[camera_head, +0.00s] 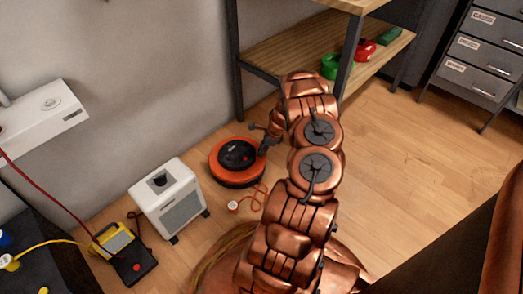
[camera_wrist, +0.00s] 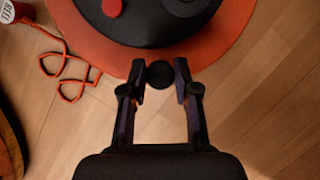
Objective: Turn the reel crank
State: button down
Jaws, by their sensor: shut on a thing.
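The reel is an orange disc with a black top, standing on the wooden floor by the wall in the head view (camera_head: 236,178). Its orange rim and black centre fill the top of the wrist view (camera_wrist: 240,38). The crank shows there as a round black knob (camera_wrist: 160,74) at the reel's near edge. My gripper (camera_wrist: 160,76) has one finger on each side of the knob and is shut on it. In the head view my gripper (camera_head: 265,142) is at the reel's right side, small and partly hidden by my arm. The crank's arm is not clear.
An orange cord with a small white and red labelled end (camera_head: 233,207) lies in front of the reel. A white box unit (camera_head: 166,202) stands to its left, and a yellow device (camera_head: 114,240) beyond. A wooden shelf (camera_head: 290,50) is behind. Floor at right is clear.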

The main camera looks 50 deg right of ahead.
jog(key=c, duration=0.9)
grip_release()
jog(key=shift+r, duration=0.15)
jog(key=shift+v, duration=5.9)
jog(key=shift+s, duration=0.15)
